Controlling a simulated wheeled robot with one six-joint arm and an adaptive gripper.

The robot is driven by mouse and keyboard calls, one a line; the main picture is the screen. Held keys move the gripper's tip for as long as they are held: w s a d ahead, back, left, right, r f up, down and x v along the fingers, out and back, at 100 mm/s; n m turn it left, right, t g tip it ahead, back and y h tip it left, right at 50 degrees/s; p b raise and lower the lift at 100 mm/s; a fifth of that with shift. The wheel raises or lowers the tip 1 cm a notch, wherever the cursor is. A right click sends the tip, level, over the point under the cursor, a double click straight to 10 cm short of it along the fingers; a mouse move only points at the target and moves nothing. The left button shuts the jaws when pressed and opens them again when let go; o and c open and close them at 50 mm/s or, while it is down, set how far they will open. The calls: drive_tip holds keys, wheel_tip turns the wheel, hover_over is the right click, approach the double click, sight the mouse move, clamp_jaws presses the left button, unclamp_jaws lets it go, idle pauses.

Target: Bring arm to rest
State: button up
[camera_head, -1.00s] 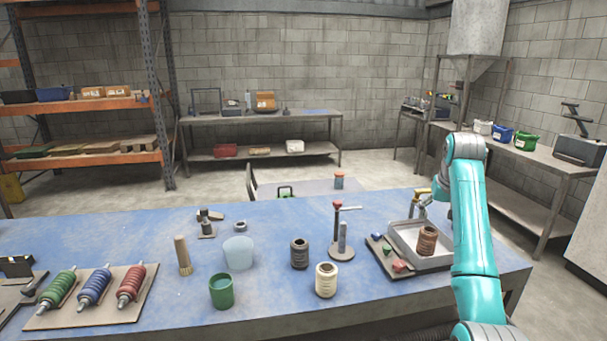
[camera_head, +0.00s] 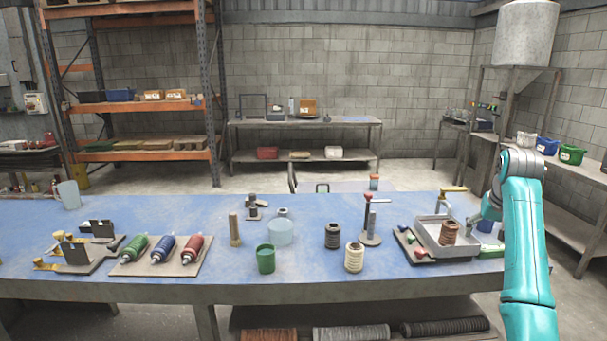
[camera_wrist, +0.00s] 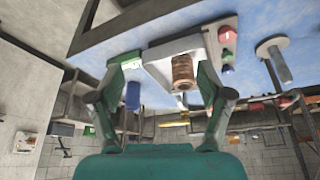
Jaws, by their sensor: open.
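My gripper (camera_wrist: 160,112) is open and empty in the wrist view, its two fingers spread apart. In the head view my teal arm rises at the right, and my gripper (camera_head: 474,218) is small and partly hidden beside the grey tray (camera_head: 462,254). A brown ribbed spool (camera_head: 449,233) stands in the tray. The wrist view shows the tray (camera_wrist: 158,68) and the brown spool (camera_wrist: 183,72) beyond my fingers, apart from them. A blue cylinder (camera_wrist: 132,96) shows close to the left finger.
The blue workbench (camera_head: 330,275) holds a dark spool (camera_head: 332,236), a cream spool (camera_head: 354,258), a green cup (camera_head: 265,259), a pale blue container (camera_head: 281,232) and a post stand (camera_head: 371,225). Green, blue and red rollers lie on a board (camera_head: 135,268) at left. The bench's front strip is mostly clear.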

drive_tip(key=s+a+f+t, duration=0.15)
drive_tip(key=a+f, duration=0.25)
drive_tip(key=f, duration=0.9)
drive_tip(key=s+a+f+t, duration=0.1)
drive_tip(key=s+a+f, duration=0.25)
drive_tip(key=f, duration=1.05)
drive_tip(key=s+a+f+n+t, duration=0.1)
drive_tip(key=s+a+f, duration=0.4)
drive_tip(key=s+f, duration=0.3)
drive_tip(key=s+a+f+n+t, duration=0.1)
drive_tip(key=s+a+f, duration=0.5)
drive_tip(key=s+f, duration=0.25)
drive_tip(key=s+a+r+n+t, duration=0.15)
drive_tip(key=s+a, duration=0.25)
drive_tip(key=s, duration=0.8)
drive_tip(key=s+a+r+m+t, duration=0.1)
drive_tip(key=s+a+t, duration=0.15)
drive_tip(key=s, duration=1.05)
drive_tip(key=s+a+r+t, duration=0.1)
drive_tip(key=s+r, duration=0.7)
drive_tip(key=s+a+r+n+t+y, duration=0.1)
drive_tip(key=s+a+r, duration=0.1)
drive_tip(key=s+r, duration=0.7)
drive_tip(key=shift+s+a+r+y, duration=0.25)
drive_tip(key=shift+a+r+y, duration=0.05)
